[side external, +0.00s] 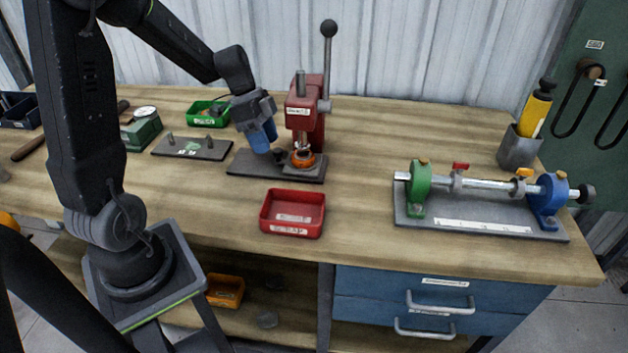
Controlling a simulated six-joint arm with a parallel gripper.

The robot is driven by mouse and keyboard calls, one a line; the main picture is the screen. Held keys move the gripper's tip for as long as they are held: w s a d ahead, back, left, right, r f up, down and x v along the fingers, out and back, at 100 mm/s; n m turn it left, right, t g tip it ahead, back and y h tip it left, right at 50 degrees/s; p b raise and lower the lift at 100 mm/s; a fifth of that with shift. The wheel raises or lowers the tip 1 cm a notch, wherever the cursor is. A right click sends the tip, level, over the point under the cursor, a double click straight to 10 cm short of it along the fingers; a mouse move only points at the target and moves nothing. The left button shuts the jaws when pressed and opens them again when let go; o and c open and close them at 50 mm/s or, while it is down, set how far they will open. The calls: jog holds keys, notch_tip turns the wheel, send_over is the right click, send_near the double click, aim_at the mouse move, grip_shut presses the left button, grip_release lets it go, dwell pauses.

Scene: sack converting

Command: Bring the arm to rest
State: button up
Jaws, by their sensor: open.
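My gripper (265,143) is at the end of my dark arm, left of the red lever press (304,112). It points down, low over the dark base plate (248,166) of the press. Its blue fingers are seen from the side, and I see nothing held between them. An orange ring-like part (303,158) sits on the press below its ram, just right of my gripper. Whether my fingertips touch the dark piece beside them cannot be told.
A red tray (293,229) stands in front of the press, and a green bin (209,107) behind left. A flat plate with pegs (192,153) lies left. A shaft fixture (480,233) and a grey cup (517,152) stand right. The press lever (328,60) rises high. The bench between is clear.

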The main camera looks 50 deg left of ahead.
jog(key=s+d+r+n+t+y, duration=0.4)
jog(key=s+d+r+n, duration=0.5)
jog(key=s+d+r, duration=0.3)
jog(key=shift+s+d, duration=0.3)
jog(key=shift+d, duration=1.3)
dwell(0.5)
